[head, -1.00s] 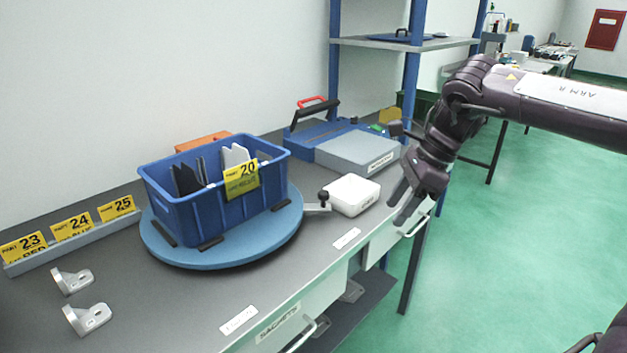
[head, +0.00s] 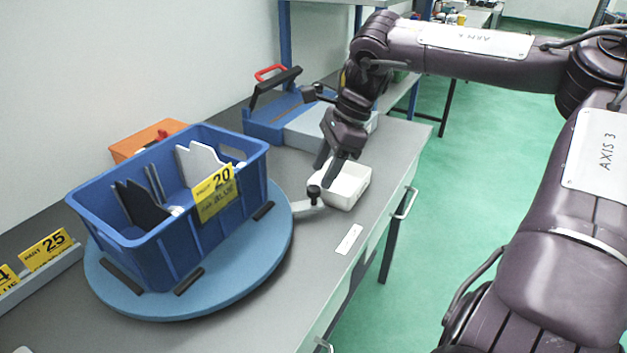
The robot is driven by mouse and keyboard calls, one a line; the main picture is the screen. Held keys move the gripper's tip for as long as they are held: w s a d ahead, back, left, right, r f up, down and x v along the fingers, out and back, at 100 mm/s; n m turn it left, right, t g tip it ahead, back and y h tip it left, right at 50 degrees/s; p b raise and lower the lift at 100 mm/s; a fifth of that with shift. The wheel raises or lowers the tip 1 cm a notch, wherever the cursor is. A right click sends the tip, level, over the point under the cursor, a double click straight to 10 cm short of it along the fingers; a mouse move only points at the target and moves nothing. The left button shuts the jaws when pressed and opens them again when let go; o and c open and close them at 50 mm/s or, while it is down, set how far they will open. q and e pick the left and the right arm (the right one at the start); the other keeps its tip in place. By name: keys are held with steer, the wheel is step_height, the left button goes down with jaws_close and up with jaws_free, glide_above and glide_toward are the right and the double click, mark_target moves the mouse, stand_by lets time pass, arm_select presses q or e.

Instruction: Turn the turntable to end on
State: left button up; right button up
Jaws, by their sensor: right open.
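The round blue turntable (head: 255,271) lies on the grey bench with a blue crate (head: 178,255) on top. The crate has a yellow "PART 20" card on its near side and black and white dividers inside. A metal handle with a black knob (head: 314,192) sticks out from the turntable's right side. My right gripper (head: 332,172) is open, with its fingers pointing down just above and beside the knob. I cannot tell whether a finger touches the knob. My left gripper is not in view.
A blue and grey device (head: 278,118) and an orange box (head: 146,139) stand behind. Yellow number cards (head: 45,248) stand at the left. The bench front by a white label (head: 349,239) is clear.

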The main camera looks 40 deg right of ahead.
mark_target(314, 187)
steer(key=x, duration=0.4)
steer(key=shift+w+f, duration=0.1)
steer(key=shift+w, duration=0.05)
jaws_close()
